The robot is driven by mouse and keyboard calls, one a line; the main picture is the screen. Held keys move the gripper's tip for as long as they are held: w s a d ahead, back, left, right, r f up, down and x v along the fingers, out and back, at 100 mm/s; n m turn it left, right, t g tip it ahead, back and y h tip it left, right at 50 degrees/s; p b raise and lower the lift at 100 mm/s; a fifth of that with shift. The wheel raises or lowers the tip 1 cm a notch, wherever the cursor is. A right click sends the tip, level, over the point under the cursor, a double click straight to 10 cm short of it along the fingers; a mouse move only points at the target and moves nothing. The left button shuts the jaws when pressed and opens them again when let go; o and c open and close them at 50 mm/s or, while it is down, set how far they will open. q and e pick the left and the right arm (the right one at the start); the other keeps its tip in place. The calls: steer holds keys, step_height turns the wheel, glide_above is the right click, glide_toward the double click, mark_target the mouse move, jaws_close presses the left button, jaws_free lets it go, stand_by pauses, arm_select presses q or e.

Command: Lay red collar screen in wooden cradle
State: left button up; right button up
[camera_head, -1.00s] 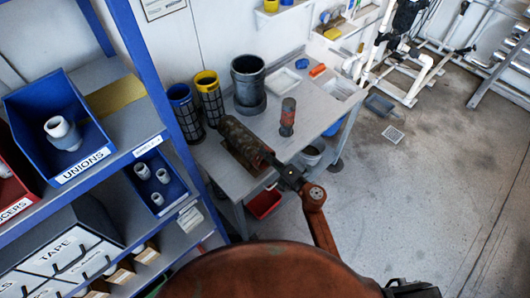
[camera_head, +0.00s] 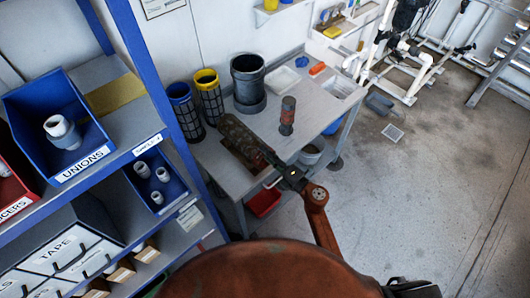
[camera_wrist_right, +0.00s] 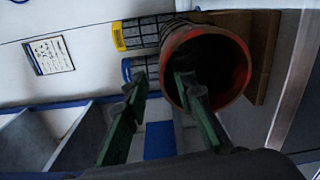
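The red collar screen (camera_head: 240,138), a dark tube, lies on its side at the front of the grey table. In the right wrist view its red-rimmed open end (camera_wrist_right: 243,65) faces me. The wooden cradle (camera_wrist_right: 262,55) shows beside and under the tube in that view; the tube appears to rest in it. My right gripper (camera_head: 272,165) is at the tube's near end. In the wrist view its green fingers (camera_wrist_right: 160,85) are spread, one in front of the tube's opening and one outside the rim, with a gap visible. My left gripper is not in view.
Blue-collared (camera_head: 186,112) and yellow-collared (camera_head: 208,95) screens stand upright behind the tube. A grey pot (camera_head: 248,82), a red-and-dark cylinder (camera_head: 287,115) and a white tray (camera_head: 283,80) share the table (camera_head: 320,115). A blue shelf rack (camera_head: 150,75) stands close on the left.

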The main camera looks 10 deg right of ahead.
steer(key=v, duration=1.1)
